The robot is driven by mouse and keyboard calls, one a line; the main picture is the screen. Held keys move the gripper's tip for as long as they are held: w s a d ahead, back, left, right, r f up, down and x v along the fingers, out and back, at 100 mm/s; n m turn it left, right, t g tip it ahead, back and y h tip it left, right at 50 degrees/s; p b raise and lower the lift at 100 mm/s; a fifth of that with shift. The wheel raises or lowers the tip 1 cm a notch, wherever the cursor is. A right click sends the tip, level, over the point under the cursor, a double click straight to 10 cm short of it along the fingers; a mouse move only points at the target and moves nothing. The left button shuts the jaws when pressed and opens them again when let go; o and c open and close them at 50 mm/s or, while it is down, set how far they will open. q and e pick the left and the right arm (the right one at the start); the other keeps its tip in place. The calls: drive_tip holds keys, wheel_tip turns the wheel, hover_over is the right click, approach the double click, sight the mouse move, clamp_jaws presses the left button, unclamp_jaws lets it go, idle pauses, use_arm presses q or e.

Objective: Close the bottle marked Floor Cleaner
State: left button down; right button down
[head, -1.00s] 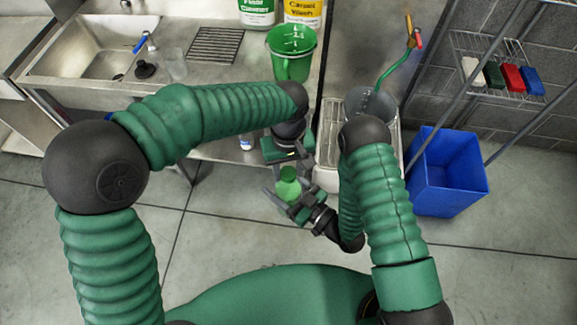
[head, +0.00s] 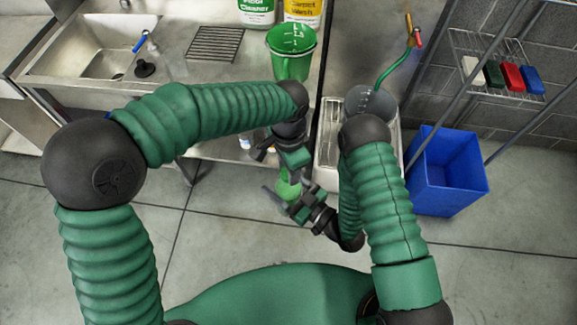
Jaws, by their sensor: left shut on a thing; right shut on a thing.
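My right gripper (head: 293,205) is shut on a small green bottle (head: 287,189), held in the air in front of the counter. My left gripper (head: 292,168) is shut at the top of that bottle, directly above my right gripper. The jaws hide the bottle's upper end, so I cannot tell a cap or how it sits. No writing on this bottle can be read. A larger container with a green and white label reading Floor Cleaner (head: 256,10) stands at the back of the counter, cut off by the top edge.
A yellow-labelled container (head: 302,10) and a green measuring jug (head: 290,52) stand on the steel counter (head: 190,95). A grey bucket (head: 372,104) with a green hose is right of it. A blue bin (head: 447,178) stands on the floor. The floor in front is clear.

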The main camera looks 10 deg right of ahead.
use_arm(q)
drive_tip(key=shift+w+m, duration=0.1)
drive_tip(key=shift+m, duration=0.3)
drive_tip(key=c, duration=0.9)
unclamp_jaws()
drive_tip(key=shift+r, duration=0.15)
wheel_tip(320, 180, up, 4)
drive_tip(key=shift+r, duration=0.15)
drive_tip(key=shift+c, duration=0.3)
